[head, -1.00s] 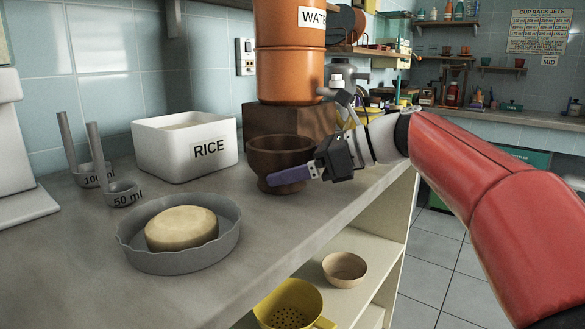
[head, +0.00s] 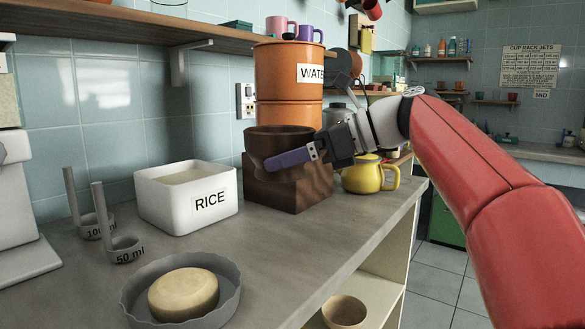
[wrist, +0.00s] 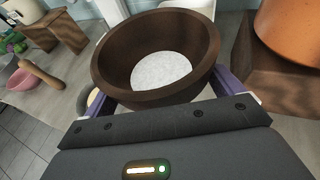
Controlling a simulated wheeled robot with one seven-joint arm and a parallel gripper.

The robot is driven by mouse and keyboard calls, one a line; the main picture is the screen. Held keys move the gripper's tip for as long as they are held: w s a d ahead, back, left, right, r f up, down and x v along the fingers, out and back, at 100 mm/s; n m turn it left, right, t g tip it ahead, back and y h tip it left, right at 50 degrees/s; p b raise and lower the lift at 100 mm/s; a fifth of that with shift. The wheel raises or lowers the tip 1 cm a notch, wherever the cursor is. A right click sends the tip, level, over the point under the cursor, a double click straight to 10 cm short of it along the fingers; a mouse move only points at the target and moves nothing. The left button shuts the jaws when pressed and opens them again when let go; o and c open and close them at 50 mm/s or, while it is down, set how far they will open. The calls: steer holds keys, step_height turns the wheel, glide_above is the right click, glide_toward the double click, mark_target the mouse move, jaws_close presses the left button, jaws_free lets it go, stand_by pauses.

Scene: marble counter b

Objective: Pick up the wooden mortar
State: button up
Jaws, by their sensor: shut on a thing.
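The wooden mortar (head: 276,141) is a dark brown bowl, held up off the counter in front of the orange water container. My gripper (head: 290,158) is shut on it, with a purple finger across its near side. In the wrist view the mortar (wrist: 155,52) sits upright between the two purple fingers of my gripper (wrist: 165,92). A pale round patch shows at the bottom inside it. The mortar's far side is hidden in the head view.
Behind the mortar are a wooden block (head: 290,188) and the orange water container (head: 288,90). A yellow teapot (head: 362,175) stands to the right. A white rice box (head: 187,197), measuring cups (head: 124,249) and a grey dish (head: 226,302) stand on the counter. A shelf (head: 200,32) runs above.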

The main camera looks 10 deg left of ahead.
steer(key=shift+r+p, duration=0.5)
steer(key=shift+r, duration=3)
